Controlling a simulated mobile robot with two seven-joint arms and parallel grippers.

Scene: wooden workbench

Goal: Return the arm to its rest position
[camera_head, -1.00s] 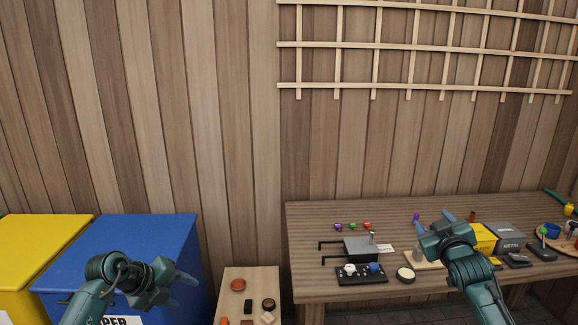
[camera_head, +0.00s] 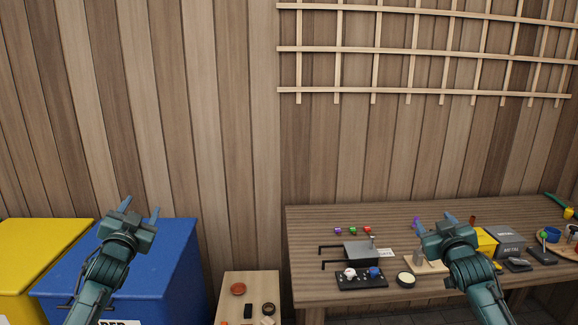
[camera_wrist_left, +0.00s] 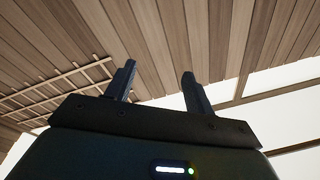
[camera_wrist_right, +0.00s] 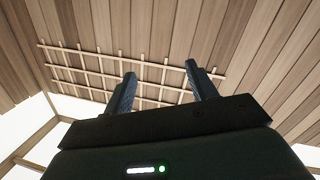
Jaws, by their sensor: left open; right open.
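My left gripper (camera_head: 139,214) is raised in front of the blue bin, its fingers pointing up and apart with nothing between them. In the left wrist view my left gripper (camera_wrist_left: 158,85) is open and empty against the wooden wall. My right gripper (camera_head: 434,222) is held up in front of the workbench, fingers apart and pointing up. In the right wrist view my right gripper (camera_wrist_right: 162,88) is open and empty, with the wall and lattice beyond it. The right arm hides part of the bench top.
The blue bin (camera_head: 180,265) and yellow bin (camera_head: 25,265) stand at the left. A small table (camera_head: 255,288) holds several small items. The workbench (camera_head: 310,225) carries a grey box (camera_head: 361,253), a yellow box (camera_head: 486,241) and a metal box (camera_head: 506,240). A lattice (camera_head: 420,50) hangs on the wall.

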